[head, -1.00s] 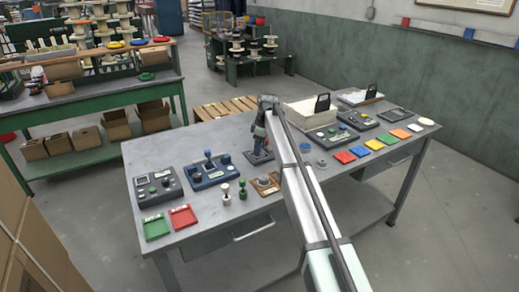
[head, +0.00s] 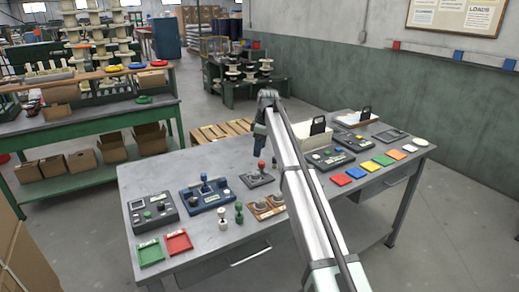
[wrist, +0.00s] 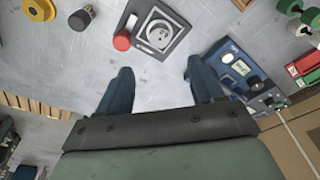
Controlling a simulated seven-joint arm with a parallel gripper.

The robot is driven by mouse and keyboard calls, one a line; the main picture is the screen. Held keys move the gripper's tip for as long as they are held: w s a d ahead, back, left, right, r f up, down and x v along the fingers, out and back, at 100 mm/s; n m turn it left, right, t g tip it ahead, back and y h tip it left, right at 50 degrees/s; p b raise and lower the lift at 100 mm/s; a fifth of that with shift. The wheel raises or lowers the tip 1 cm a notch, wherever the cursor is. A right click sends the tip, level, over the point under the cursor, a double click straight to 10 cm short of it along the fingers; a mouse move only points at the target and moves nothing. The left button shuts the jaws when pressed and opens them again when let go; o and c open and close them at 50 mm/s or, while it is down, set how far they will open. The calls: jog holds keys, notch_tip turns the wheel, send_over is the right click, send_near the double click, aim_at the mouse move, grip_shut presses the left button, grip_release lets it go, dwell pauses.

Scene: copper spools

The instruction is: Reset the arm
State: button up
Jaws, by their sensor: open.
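My arm reaches out over the grey workbench (head: 225,262), and my gripper (head: 257,152) hangs at its end above the back part of the bench. In the wrist view my gripper (wrist: 163,78) has its two dark blue fingers spread wide, with only bare bench top between them. A dark square plate (head: 258,179) with a red-topped piece (head: 262,165) is close in front of the gripper. In the wrist view the red piece (wrist: 122,41) and the plate (wrist: 166,30) with a round dial lie beyond the fingertips, apart from them.
A blue control box (head: 206,193) and a grey one (head: 153,213) stand left of the plate. Green (head: 150,253) and red (head: 178,242) trays lie at the front left. Coloured squares (head: 356,172) line the right side. A cream bin (head: 307,143) stands behind my arm.

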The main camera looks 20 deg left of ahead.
jog(key=shift+d, duration=0.1)
jog(key=w+d+f+m+h, duration=0.1)
jog(key=d+f+m, duration=0.4)
jog(key=d, duration=0.9)
jog(key=w+d+f+m+h, duration=0.1)
jog(key=d+f+m, duration=0.35)
jog(key=d, duration=0.95)
jog(key=w+d+f+m+h, duration=0.1)
jog(key=d+f+m, duration=0.35)
jog(key=d, duration=1.05)
jog(key=s+f+m+g, duration=0.1)
jog(key=s+f+g, duration=0.1)
jog(key=s+f, duration=1.35)
jog(key=s+f+m+g, duration=0.1)
jog(key=s+f+g, duration=0.1)
jog(key=s+f, duration=1.3)
jog(key=s+f+g, duration=0.1)
jog(key=s+f, duration=0.4)
jog(key=s, duration=0.8)
jog(key=s+a+f+m+g, duration=0.1)
jog(key=s+f, duration=0.4)
jog(key=s, duration=0.7)
jog(key=s+f+m+y, duration=0.1)
jog(key=s+f, duration=0.4)
jog(key=s, duration=0.8)
jog(key=shift+s+a+g, duration=0.15)
jog(key=shift+s+g, duration=0.2)
jog(key=shift+g, duration=0.05)
